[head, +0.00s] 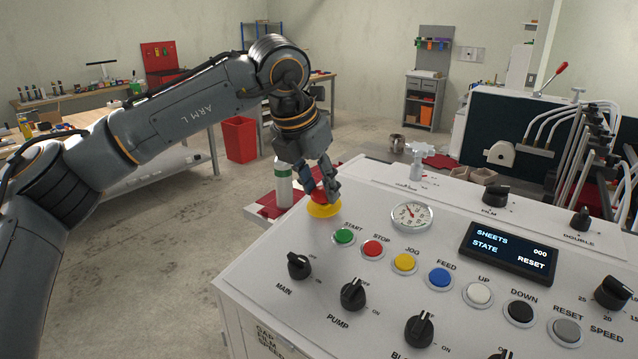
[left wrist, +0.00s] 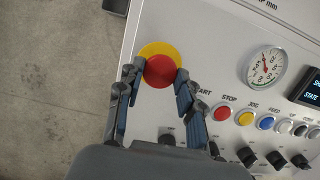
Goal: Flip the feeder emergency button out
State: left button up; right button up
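The feeder emergency button is a red round cap (head: 319,196) on a yellow disc (head: 324,210), at the far left corner of the white control panel. My left gripper (head: 325,184) reaches down over it. In the left wrist view the red cap (left wrist: 160,71) lies between the two blue-padded fingertips (left wrist: 159,74), one at each side edge. The fingertips look closed in against the cap, though the exact contact is hard to see. Part of the yellow disc shows beyond the cap. My right gripper is in neither view.
The panel (head: 285,238) carries a green START button (head: 344,236), a red STOP button (head: 373,248), a gauge (head: 412,215), black knobs and a display (head: 508,252) reading "STATE RESET". A white-green bottle (head: 283,186) stands behind the panel corner. Open floor lies left.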

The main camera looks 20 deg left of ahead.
pick_arm(q)
grip_shut()
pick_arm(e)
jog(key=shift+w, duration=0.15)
pick_arm(q)
jog(key=shift+r+b, duration=0.3)
jog(key=shift+r, duration=0.35)
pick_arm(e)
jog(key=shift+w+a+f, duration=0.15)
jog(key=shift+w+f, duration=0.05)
pick_arm(q)
jog(key=o, duration=1.2)
grip_release()
jog(key=shift+s, duration=0.1)
jog(key=v, duration=1.2)
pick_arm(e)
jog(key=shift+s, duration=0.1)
